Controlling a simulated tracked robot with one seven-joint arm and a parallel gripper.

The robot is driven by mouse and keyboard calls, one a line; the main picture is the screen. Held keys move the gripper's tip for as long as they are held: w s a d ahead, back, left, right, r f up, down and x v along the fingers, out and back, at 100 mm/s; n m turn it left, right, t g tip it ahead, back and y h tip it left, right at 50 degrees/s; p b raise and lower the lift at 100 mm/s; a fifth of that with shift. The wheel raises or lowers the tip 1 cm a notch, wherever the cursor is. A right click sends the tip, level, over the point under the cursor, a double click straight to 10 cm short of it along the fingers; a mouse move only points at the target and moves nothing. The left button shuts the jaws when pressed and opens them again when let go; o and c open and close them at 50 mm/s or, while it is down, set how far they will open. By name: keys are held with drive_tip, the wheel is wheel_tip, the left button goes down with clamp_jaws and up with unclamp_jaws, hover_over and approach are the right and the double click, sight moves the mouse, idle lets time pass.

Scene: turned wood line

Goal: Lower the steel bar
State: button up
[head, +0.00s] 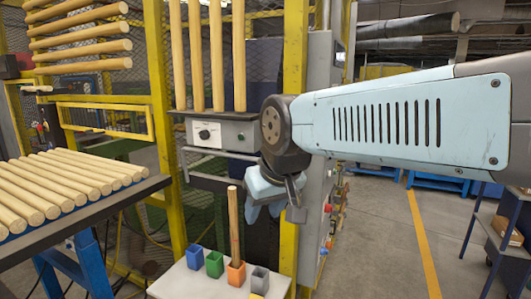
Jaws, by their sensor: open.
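A grey steel bar (215,153) runs roughly level across the front of the machine, just below the grey control box. Its right end passes behind my arm and gripper, so I cannot see where it ends. My gripper (266,207) hangs below the dark wrist joint, right of the bar's visible stretch, with its pale blue fingers pointing down. It is open and I see nothing between the fingers. I cannot tell whether it touches the bar.
A white table (176,285) below holds small coloured cups; a wooden rod (233,222) stands in the orange cup (236,273). A bench with dowels (70,180) is at left. Yellow posts (165,120) flank the machine. Open floor (380,245) lies at right.

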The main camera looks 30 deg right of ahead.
drive_tip(key=w+d+f+m+y, duration=0.2)
drive_tip(key=w+d+m+y, duration=0.2)
drive_tip(key=w+m+y, duration=0.85)
drive_tip(key=w+d+r+m+t+h, duration=0.1)
drive_tip(key=d+r+m+t+h, duration=0.15)
drive_tip(key=d+m+t, duration=0.55)
drive_tip(key=d+r+m+t+h, duration=0.1)
drive_tip(key=d+m+t+h, duration=0.2)
drive_tip(key=d+m, duration=0.85)
drive_tip(key=shift+n, duration=0.9)
drive_tip(key=x, duration=0.9)
drive_tip(key=d+x, duration=0.1)
drive_tip(key=x, duration=0.3)
drive_tip(key=shift+w, duration=0.5)
clamp_jaws()
